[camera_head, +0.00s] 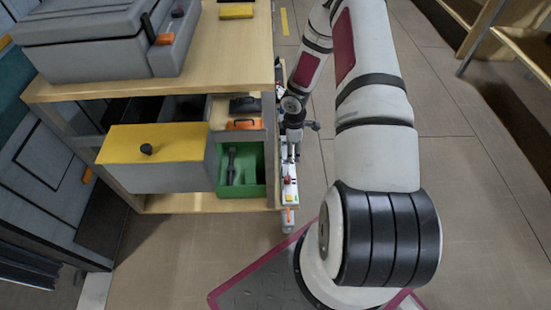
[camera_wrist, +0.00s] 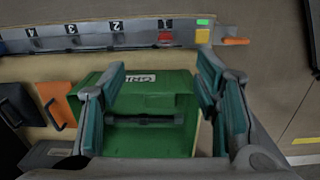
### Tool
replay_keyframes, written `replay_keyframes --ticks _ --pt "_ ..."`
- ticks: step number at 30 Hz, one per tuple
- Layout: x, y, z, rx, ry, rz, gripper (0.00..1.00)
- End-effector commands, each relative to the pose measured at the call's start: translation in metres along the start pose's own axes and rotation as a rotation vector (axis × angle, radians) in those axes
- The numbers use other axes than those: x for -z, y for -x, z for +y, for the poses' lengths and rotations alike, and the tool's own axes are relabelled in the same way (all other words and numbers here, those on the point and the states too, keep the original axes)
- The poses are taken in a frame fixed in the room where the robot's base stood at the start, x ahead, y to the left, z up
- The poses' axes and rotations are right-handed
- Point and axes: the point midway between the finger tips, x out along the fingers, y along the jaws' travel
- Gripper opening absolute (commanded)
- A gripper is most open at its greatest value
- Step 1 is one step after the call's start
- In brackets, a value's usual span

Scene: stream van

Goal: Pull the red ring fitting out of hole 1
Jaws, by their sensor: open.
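The red ring fitting (camera_wrist: 165,37) sits at the place marked 1 on a grey strip (camera_wrist: 130,38) numbered 1 to 4, near the top of the wrist view. In the head view a small red spot, likely the fitting (camera_head: 288,181), shows near the front end of the strip. My gripper (camera_wrist: 161,66) is open, its teal-padded fingers wide apart with nothing held between them. The fitting lies beyond the fingertips in the picture, between their lines and apart from them.
A green bin (camera_wrist: 135,82) with a dark tool (camera_wrist: 145,119) inside lies behind the open fingers in the wrist view. An orange piece (camera_wrist: 235,41) sticks out at the strip's end. A yellow-topped drawer (camera_head: 150,144) stands out left of the bin. Floor is clear at right.

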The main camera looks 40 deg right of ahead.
Motion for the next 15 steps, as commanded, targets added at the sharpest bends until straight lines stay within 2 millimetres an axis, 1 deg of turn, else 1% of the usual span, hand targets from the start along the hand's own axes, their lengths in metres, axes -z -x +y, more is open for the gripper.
replay_keyframes --ticks 1,3,10,15 --pt "0.0 -0.016 -0.004 0.009 0.007 0.012 0.57" --pt "0.001 -0.027 -0.007 0.017 0.017 0.022 0.57" --pt "0.003 -0.045 -0.009 0.02 0.025 0.029 0.57" --pt "0.004 -0.074 -0.01 0.021 0.026 0.029 0.57"
